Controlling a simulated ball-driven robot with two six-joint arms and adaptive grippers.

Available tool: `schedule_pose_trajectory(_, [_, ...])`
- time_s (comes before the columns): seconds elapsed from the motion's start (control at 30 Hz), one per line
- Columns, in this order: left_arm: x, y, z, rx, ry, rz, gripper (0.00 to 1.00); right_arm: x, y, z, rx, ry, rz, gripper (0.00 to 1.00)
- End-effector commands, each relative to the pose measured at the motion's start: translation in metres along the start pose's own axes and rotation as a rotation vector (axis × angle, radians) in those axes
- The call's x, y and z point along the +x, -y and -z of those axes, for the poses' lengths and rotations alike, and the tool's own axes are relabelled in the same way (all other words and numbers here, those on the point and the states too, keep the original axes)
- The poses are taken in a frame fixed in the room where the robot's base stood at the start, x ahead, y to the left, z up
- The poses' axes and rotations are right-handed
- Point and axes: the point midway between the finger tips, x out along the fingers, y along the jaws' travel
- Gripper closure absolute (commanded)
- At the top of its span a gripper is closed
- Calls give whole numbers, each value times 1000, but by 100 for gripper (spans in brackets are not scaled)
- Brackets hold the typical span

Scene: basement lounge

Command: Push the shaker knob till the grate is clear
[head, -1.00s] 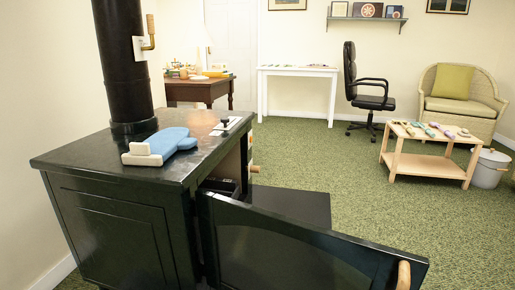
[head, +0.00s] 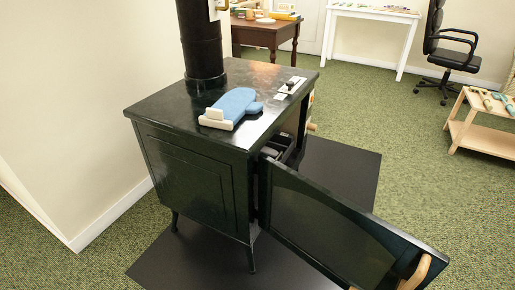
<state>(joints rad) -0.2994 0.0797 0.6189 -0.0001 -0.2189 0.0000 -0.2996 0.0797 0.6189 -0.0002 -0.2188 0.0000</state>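A black stove (head: 195,180) stands at centre left with its door (head: 345,225) swung open towards me. A small light wooden knob (head: 312,127) sticks out at the stove's right side; I cannot tell for certain that it is the shaker knob. A small dark knob (head: 290,84) sits on the stove top beside pale labels. Through the door opening I see a dark compartment (head: 272,153) with something greyish in it. The grate itself is not clearly visible. Neither of my grippers is in view.
A blue oven mitt with a cream cuff (head: 235,106) lies on the stove top near the black flue pipe (head: 201,45). A dark mat (head: 335,165) lies under the stove. Green carpet is free to the right, before a low wooden table (head: 485,138) and black chair (head: 447,50).

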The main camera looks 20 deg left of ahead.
Motion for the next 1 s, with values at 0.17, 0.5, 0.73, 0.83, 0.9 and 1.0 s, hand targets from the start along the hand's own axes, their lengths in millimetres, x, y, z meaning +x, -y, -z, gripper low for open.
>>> schedule_pose_trajectory(0.17, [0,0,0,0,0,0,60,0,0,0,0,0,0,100])
schedule_pose_trajectory(0.5, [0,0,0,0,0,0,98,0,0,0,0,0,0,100])
schedule_pose_trajectory(0.73, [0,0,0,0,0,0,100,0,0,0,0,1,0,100])
schedule_pose_trajectory(0.83, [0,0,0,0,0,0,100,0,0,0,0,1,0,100])
schedule_pose_trajectory(0.9, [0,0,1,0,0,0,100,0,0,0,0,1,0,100])
schedule_pose_trajectory(1.0, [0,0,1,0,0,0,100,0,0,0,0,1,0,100])
